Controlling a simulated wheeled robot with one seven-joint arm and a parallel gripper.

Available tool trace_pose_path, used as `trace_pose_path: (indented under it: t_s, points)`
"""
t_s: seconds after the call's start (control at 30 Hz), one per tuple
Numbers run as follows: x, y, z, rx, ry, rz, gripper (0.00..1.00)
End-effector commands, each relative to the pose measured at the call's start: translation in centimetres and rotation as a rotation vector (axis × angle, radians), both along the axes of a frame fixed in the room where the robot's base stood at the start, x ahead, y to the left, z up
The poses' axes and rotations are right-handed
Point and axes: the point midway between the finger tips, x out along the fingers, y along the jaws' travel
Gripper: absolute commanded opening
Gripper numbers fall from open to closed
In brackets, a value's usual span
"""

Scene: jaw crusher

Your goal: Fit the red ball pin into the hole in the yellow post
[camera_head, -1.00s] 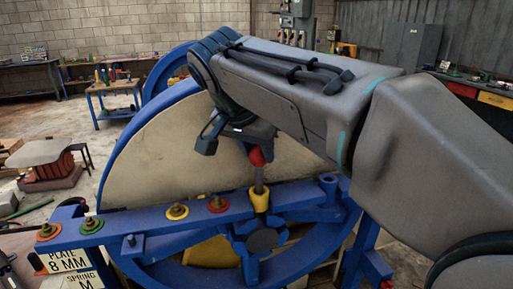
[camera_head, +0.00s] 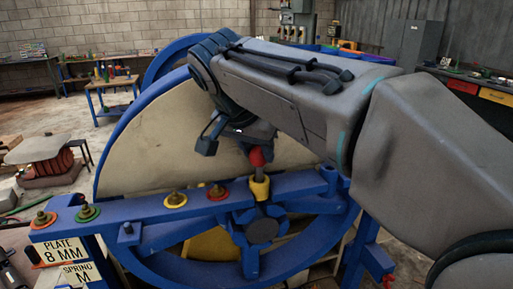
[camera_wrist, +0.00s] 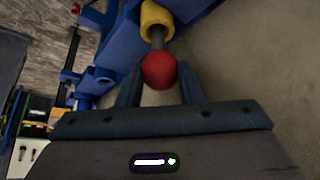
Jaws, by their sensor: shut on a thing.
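The red ball pin has a red ball head (camera_head: 257,157) and a grey shank (camera_head: 259,173). Its ball also shows in the wrist view (camera_wrist: 159,70). My gripper (camera_head: 250,150) is shut on the ball, with one finger on each side in the wrist view (camera_wrist: 159,88). The yellow post (camera_head: 260,188) stands on the blue frame directly below the ball. The lower end of the shank is hidden at the post's mouth and seems to be inside it. A stretch of shank shows between ball and post (camera_wrist: 151,17). The pin looks about upright.
A blue beam (camera_head: 150,218) carries several bolts with coloured rings to the left of the post. The large blue-rimmed wheel (camera_head: 150,150) stands close behind my gripper. Plate and spring labels (camera_head: 62,251) hang at the lower left.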

Motion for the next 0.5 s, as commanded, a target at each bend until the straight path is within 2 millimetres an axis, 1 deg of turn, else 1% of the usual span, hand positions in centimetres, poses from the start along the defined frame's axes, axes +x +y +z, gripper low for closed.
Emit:
trace_pose_path:
  t_s: [0.5]
  points:
    - [0.0,0.0,-1.7,0.0,0.0,0.0,0.07]
